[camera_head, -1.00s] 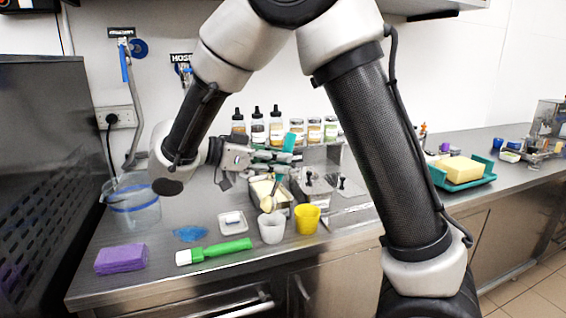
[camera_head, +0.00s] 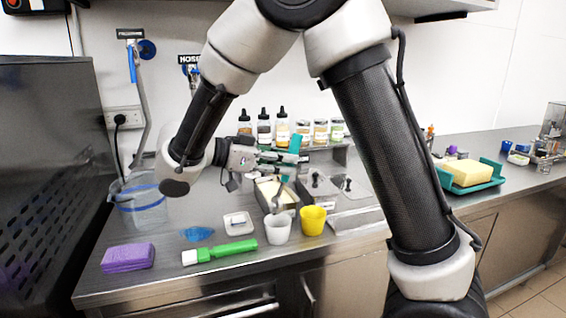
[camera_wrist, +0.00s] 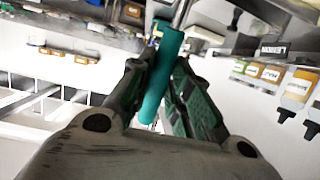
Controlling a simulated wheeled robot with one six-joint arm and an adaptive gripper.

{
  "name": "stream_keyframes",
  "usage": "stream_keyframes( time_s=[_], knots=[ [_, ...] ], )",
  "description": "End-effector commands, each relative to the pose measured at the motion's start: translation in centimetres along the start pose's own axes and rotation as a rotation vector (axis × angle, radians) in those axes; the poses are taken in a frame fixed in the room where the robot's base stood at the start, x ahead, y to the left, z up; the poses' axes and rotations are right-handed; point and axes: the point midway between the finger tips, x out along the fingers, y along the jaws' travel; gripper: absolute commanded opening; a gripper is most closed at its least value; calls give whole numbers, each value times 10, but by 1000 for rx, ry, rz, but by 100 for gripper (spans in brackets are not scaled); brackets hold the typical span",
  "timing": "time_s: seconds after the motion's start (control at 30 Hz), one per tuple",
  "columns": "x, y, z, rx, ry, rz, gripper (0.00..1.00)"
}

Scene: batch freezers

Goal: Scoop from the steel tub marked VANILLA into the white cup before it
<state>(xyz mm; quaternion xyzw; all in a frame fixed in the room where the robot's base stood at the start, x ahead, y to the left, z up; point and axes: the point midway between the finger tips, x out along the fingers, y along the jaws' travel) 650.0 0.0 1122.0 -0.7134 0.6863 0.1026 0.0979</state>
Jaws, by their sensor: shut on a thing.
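My gripper (camera_head: 282,158) is shut on the teal handle of a scoop (camera_wrist: 163,72), above the back of the steel tub. The handle runs between both fingers in the wrist view. The scoop's metal head (camera_head: 280,188) points down over the open steel tub (camera_head: 268,202), which holds pale ice cream; whether it touches the ice cream is unclear. The white cup (camera_head: 278,229) stands upright on the counter in front of this tub. No VANILLA lettering is readable. What is in the cup cannot be made out.
A yellow cup (camera_head: 313,221) stands right beside the white cup. Lidded steel tubs (camera_head: 349,190) are to the right, bottles and jars (camera_head: 264,127) behind.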

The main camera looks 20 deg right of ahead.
Motion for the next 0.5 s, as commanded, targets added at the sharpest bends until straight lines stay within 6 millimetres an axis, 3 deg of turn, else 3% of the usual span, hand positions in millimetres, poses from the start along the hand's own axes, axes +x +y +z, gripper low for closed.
stream_keyframes(
  time_s=[0.33, 0.5],
  knots=[
    [0, 0, 0, 1, -6, -4, 0],
    [10, 0, -1, 4, -86, -4, 0]
  ],
)
